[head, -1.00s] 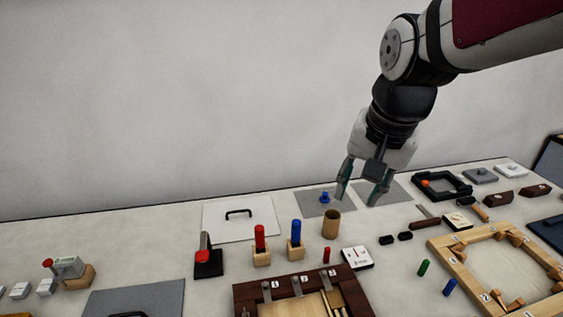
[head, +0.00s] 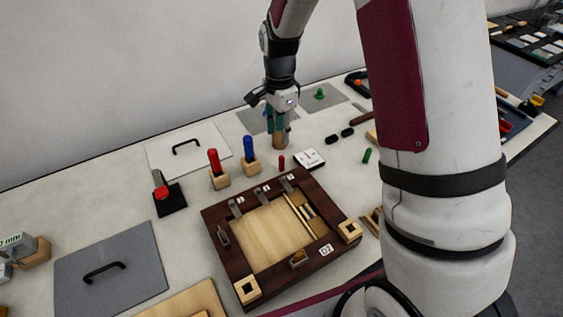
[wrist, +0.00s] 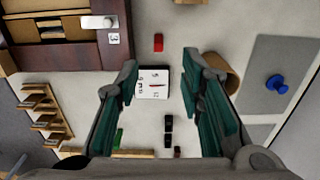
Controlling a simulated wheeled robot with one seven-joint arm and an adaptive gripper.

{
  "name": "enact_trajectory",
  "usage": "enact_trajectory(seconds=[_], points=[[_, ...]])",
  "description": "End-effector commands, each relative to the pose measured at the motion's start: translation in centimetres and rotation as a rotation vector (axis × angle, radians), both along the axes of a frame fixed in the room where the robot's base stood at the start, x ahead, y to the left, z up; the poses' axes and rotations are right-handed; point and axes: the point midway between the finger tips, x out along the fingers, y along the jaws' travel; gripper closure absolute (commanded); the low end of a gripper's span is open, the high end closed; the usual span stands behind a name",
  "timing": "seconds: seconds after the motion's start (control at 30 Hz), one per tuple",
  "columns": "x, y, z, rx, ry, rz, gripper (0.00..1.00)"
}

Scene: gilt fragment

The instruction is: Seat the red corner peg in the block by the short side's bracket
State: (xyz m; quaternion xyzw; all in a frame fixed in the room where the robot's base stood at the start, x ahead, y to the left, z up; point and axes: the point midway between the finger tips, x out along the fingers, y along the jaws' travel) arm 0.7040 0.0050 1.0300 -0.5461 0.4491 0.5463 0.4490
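A small red peg (head: 281,162) stands on the table beyond the frame's far right corner; in the wrist view it (wrist: 158,42) shows past my fingertips, roughly between them. My gripper (head: 277,121) is open and empty above the table, near the tan cup; its spread fingers show in the wrist view (wrist: 160,68). The dark wooden frame (head: 224,263) has a lone bracket (head: 223,235) on its left side. A square-holed pale block (head: 247,289) sits at its near left corner, and another (head: 349,230) at the near right. The hole in each looks empty.
A tan cup (head: 280,139) stands under my gripper, and a white card (head: 309,158) lies beside the red peg. Tall red (head: 214,160) and blue (head: 249,149) handles stand in wooden holders to the left. A green peg (head: 367,155) is to the right.

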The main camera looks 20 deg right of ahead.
Motion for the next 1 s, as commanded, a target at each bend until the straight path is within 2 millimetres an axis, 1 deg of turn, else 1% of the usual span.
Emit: enact_trajectory(seconds=[0.03,0.1,0.2,0.3,0.57,0.83,1.0], points=[[-0.2,0.0,-1.1,0.000,0.007,0.000,0.65],[-0.2,-0.1,-2.5,0.000,0.006,0.000,0.65],[-0.2,-0.1,-4.1,0.000,0.004,0.000,0.65],[-0.1,0.0,-5.3,0.000,0.003,0.001,0.65],[-0.2,-0.2,-6.9,0.000,0.001,0.001,0.65],[-0.3,-0.4,-10.4,0.000,0.002,0.003,0.65],[-0.2,-0.4,-11.3,0.000,-0.001,0.001,0.65]])
